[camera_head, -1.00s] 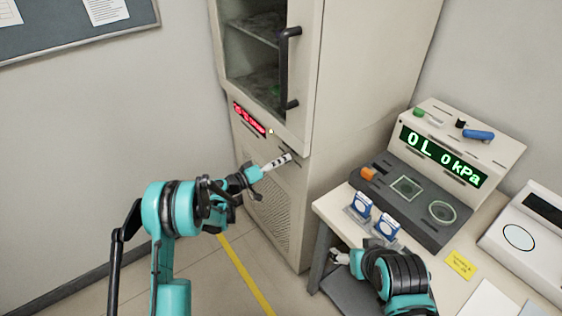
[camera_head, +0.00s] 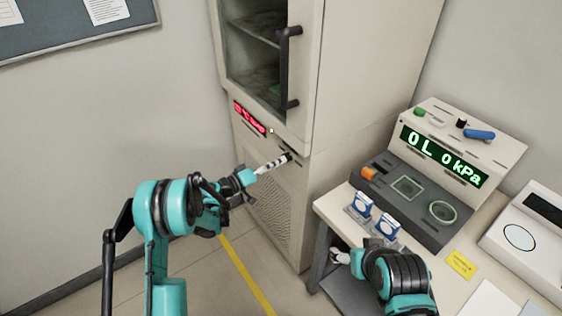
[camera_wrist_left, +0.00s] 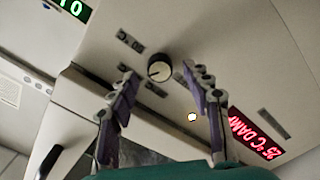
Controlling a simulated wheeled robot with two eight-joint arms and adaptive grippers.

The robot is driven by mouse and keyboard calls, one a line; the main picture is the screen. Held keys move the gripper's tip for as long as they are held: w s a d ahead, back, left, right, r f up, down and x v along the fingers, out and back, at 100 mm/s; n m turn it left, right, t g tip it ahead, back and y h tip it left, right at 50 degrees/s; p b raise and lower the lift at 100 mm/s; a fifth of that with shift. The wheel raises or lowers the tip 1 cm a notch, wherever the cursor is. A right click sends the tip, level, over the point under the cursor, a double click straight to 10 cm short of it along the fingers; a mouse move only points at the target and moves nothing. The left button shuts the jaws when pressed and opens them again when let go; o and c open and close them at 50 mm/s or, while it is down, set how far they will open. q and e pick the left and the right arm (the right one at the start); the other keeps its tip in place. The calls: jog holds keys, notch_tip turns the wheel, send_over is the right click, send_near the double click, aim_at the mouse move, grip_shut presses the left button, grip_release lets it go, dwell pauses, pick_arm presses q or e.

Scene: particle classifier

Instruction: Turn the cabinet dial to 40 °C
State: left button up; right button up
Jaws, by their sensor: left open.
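The cabinet (camera_head: 262,190) stands at the back. My left gripper (camera_head: 287,157) reaches the cabinet front below the door. In the left wrist view my left gripper (camera_wrist_left: 160,84) is open, with one finger on each side of the dial and gaps to both. The red display (camera_head: 249,118) seems to read 25 °C DAMP in the wrist view (camera_wrist_left: 258,138). My right gripper (camera_head: 340,257) is by the table's front edge.
A small lit lamp (camera_wrist_left: 192,117) is near the dial. The cabinet door has a dark vertical handle (camera_head: 290,68). On the right, a table (camera_head: 335,207) carries a device with a green display (camera_head: 444,156) and two blue-and-white items (camera_head: 361,204).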

pick_arm(q)
jog(key=v, duration=0.9)
jog(key=shift+s, duration=0.15)
jog(key=shift+r, duration=0.1)
jog(key=s+d+r+g+y, duration=0.1)
jog(key=s+r+g+y, duration=0.1)
jog(key=s+r+y, duration=0.35)
jog(key=s+r+g+y, duration=0.1)
jog(key=s+r+y, duration=0.15)
jog(key=s, duration=0.55)
jog(key=s+a+y, duration=0.3)
jog(key=s+a, duration=0.1)
jog(key=s, duration=0.5)
jog(key=s+a+y, duration=0.3)
jog(key=s+a, duration=0.2)
jog(key=s, duration=0.5)
jog(key=shift+f+n+y, duration=0.3)
jog(key=shift+f, duration=0.05)
